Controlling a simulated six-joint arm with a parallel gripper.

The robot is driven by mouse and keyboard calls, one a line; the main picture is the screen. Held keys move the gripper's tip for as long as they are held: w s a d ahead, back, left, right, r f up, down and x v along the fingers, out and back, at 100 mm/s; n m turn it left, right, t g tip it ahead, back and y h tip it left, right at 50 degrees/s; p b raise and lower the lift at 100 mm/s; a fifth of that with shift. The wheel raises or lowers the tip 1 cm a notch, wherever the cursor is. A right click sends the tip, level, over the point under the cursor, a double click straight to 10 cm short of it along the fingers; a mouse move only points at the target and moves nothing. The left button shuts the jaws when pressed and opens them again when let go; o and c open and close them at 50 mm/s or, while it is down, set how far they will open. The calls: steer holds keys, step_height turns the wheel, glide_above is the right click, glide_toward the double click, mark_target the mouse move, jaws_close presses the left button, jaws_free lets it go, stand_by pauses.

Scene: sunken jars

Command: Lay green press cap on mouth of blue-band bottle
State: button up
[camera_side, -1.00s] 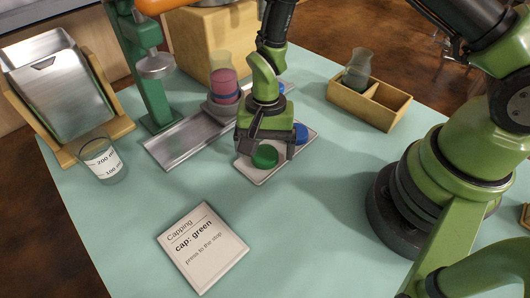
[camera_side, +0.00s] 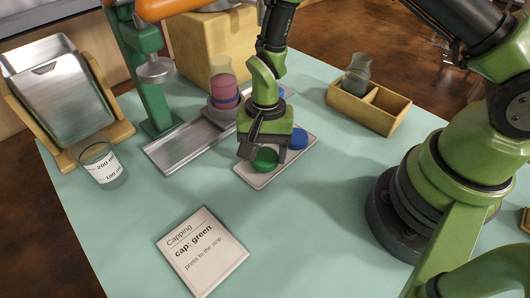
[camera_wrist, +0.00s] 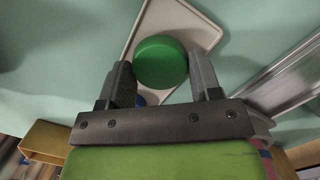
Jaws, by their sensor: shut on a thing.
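The green press cap (camera_side: 264,159) is between the fingers of my gripper (camera_side: 262,152), low over the white tray (camera_side: 262,179). In the wrist view the green cap (camera_wrist: 161,62) sits between the two fingertips of my gripper (camera_wrist: 163,78), which are shut on it. I cannot tell whether the cap still touches the tray. The blue-band bottle (camera_side: 223,78), with pink liquid and a blue band, stands upright in a grey holder behind my gripper, and its open mouth shows.
A blue cap (camera_side: 298,138) lies on the white tray. A metal rail (camera_side: 180,150) and a green press (camera_side: 152,85) stand left. A wooden box (camera_side: 370,105) holds a glass bottle (camera_side: 357,75). A beaker (camera_side: 102,165) and instruction card (camera_side: 202,250) are on the table.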

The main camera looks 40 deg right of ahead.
steer(key=w+d+r+n, duration=0.1)
steer(key=d+r+n, duration=0.25)
steer(key=r, duration=0.45)
steer(key=d+r+n, duration=0.3)
steer(key=d+r, duration=0.2)
steer(key=r, duration=0.3)
steer(key=r+m+t, duration=0.2)
steer(key=m, duration=1.9)
glide_above(221, 60)
steer(key=s, duration=0.2)
steer(key=shift+w+d+f, duration=0.1)
steer(key=shift+w+d, duration=0.15)
steer(key=shift+d, duration=0.1)
steer(key=m, duration=0.1)
steer(key=w+m, duration=0.1)
steer(key=m, duration=0.1)
steer(key=shift+w+a+m, duration=0.15)
steer(key=shift+a+m, duration=0.1)
steer(key=shift+a, duration=0.1)
steer(key=shift+f, duration=2.15)
steer(key=shift+f, duration=0.25)
steer(key=o, duration=1)
